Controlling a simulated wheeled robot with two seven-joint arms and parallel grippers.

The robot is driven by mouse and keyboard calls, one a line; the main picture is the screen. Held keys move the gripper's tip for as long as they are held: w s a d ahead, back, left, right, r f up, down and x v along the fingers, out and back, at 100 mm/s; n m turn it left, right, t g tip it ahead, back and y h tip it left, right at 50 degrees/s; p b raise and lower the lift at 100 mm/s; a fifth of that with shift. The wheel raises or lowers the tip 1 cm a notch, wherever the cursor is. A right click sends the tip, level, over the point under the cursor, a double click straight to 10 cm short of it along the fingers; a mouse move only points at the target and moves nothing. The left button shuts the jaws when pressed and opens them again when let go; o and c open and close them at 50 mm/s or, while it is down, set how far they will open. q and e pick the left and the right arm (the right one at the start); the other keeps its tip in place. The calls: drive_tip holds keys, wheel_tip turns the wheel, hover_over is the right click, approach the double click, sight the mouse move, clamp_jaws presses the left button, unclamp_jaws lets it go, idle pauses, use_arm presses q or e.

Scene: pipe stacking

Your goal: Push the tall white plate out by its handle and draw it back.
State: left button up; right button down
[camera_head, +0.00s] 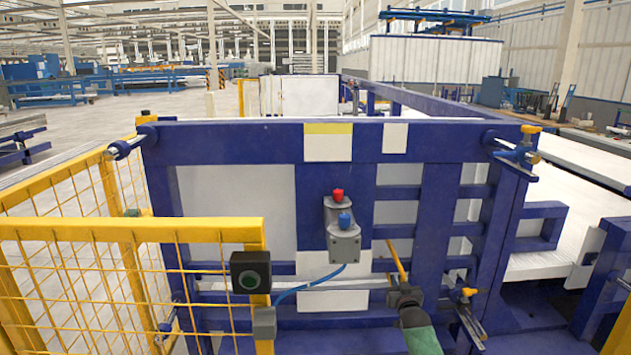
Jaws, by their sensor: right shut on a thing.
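My right gripper (404,294) is low and right of centre, at the front of the blue frame, with my green arm link below it. It is shut, and a thin yellow handle (396,260) runs up and left from its fingers. The fingertips are small and dark, so the exact grip is hard to make out. A tall pale white plate (236,212) stands upright behind the left opening of the blue frame. Its lower part is partly hidden by the yellow fence, and I cannot see how the handle joins it. My left gripper is not in view.
The blue frame (230,142) spans the middle. A control box with red and blue knobs (343,240) sits near my right gripper, with a blue cable. A yellow mesh fence (120,232) and a black button box (250,272) stand at left. Blue-and-yellow clamps (512,152) jut out at right.

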drive_tip(key=shift+s+p, duration=0.35)
drive_tip(key=shift+s, duration=0.2)
idle(0.7)
idle(0.4)
drive_tip(key=c, duration=1.2)
unclamp_jaws()
drive_tip(key=shift+o, duration=0.2)
drive_tip(key=shift+s+r+p, duration=0.1)
drive_tip(key=shift+s+p, duration=0.75)
drive_tip(key=shift+s, duration=0.4)
drive_tip(key=s+p, duration=0.3)
drive_tip(key=s, duration=0.2)
drive_tip(key=shift+s+d, duration=0.15)
drive_tip(key=shift+s, duration=0.1)
